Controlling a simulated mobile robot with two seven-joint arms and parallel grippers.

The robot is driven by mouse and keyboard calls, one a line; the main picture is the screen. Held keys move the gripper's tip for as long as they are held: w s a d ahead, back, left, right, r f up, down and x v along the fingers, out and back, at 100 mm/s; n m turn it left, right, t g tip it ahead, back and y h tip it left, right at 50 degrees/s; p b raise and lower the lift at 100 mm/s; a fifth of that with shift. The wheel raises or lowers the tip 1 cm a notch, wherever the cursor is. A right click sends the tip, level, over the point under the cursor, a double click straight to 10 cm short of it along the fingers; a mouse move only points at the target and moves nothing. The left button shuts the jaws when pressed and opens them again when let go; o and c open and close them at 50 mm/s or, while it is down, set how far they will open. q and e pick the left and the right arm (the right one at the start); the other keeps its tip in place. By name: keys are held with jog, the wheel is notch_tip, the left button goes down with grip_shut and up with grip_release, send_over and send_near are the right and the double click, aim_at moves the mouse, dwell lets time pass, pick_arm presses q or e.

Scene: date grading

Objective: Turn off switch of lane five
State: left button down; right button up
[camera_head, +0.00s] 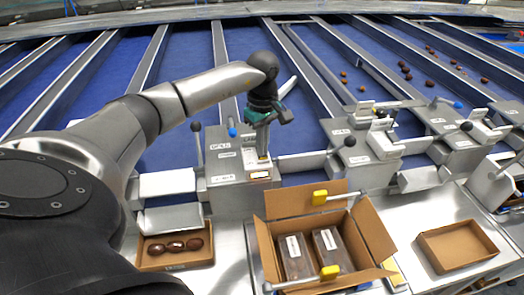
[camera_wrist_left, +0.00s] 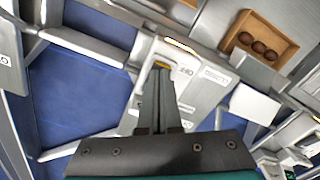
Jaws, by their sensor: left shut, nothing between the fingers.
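My left gripper (camera_head: 263,155) comes down from above onto a grey control box (camera_head: 226,183) at the end of a blue lane. Its fingers are shut with nothing between them. The fingertips are at the front edge of the box top, by a small yellow part and a lit label (camera_head: 260,175). The switch itself is mostly hidden by the fingers. My right gripper is out of view.
Similar grey boxes (camera_head: 358,160) with ball-topped levers stand to the right. An open cardboard box (camera_head: 372,233) with clear packs stands in front. A small tray (camera_head: 175,264) with dates is at lower left; an empty tray (camera_head: 457,246) is at right.

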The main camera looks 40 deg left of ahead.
pick_arm(q)
jog(key=shift+f, duration=0.25)
jog(key=shift+r+p, duration=0.45)
jog(key=shift+r, duration=0.35)
jog(key=shift+r+p, duration=1.95)
jog(key=shift+r, duration=0.8)
jog(key=shift+f, duration=0.1)
